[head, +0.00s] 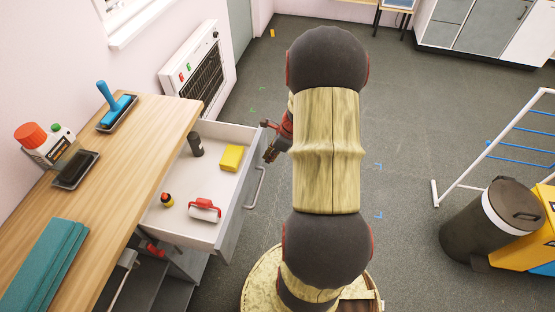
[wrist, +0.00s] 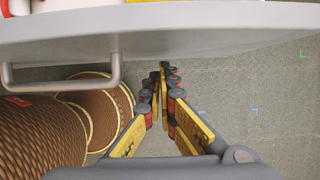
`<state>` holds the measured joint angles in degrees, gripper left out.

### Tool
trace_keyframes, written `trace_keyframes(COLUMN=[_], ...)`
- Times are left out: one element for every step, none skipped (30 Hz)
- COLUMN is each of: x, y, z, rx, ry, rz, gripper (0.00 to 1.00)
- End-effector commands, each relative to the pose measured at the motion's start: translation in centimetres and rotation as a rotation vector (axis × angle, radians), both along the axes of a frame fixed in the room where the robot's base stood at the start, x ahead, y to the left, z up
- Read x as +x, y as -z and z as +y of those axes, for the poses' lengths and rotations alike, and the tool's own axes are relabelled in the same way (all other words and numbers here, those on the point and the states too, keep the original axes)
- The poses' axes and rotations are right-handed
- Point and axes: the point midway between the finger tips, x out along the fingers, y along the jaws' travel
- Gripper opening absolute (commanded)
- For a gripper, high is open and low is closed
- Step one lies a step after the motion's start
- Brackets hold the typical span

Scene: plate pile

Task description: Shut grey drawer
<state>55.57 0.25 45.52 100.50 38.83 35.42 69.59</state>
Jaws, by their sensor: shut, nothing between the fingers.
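The grey drawer (head: 232,222) stands pulled out from under the wooden worktop in the head view. Its bar handle (head: 257,187) is on the front panel. Inside lie a dark bottle (head: 196,144), a yellow block (head: 232,157), a red-and-white roller (head: 204,210) and a small black-and-yellow item (head: 167,200). My gripper (head: 270,153) is shut and empty, just outside the drawer front near its far end. In the wrist view the drawer front (wrist: 200,32) crosses the top, with the handle (wrist: 62,84) to the left of my gripper (wrist: 165,72). I cannot tell whether the fingers touch the front.
The worktop (head: 140,135) holds a blue roller, a red-capped container, a dark tray and teal cloths. A white heater (head: 200,75) is on the wall behind. A dark bin (head: 487,222) and white rack (head: 500,135) stand at right. Grey floor between is clear.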

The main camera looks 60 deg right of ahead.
Motion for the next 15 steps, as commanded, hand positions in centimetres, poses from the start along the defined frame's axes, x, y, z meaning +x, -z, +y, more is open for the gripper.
trace_keyframes(x=[0.27,0.35,0.43,0.45,0.47,0.47,0.47,0.46,0.46,0.46,0.46,0.45,0.46,0.48,0.53], y=[0.02,0.01,-0.01,-0.03,-0.04,-0.07,-0.07,-0.07,-0.08,-0.08,-0.08,-0.08,-0.08,-0.08,-0.09], z=[0.11,0.15,0.19,0.20,0.20,0.20,0.19,0.19,0.19,0.19,0.19,0.19,0.19,0.20,0.23], rx=[-0.001,0.000,0.000,0.000,0.000,0.000,0.000,0.000,0.000,0.000,0.000,0.000,0.000,0.000,0.000], ry=[-0.002,-0.001,-0.001,0.000,0.000,0.000,0.000,0.000,0.000,0.000,0.000,0.000,0.000,0.000,0.000], rz=[0.000,0.000,0.000,0.000,0.000,0.000,0.000,0.000,0.000,0.000,0.000,0.000,0.000,0.000,0.000], gripper=[0.00,0.00,0.00,0.00,0.00,0.00,0.00,0.00,0.00,0.00,0.00,0.00,0.00,0.00,0.00])
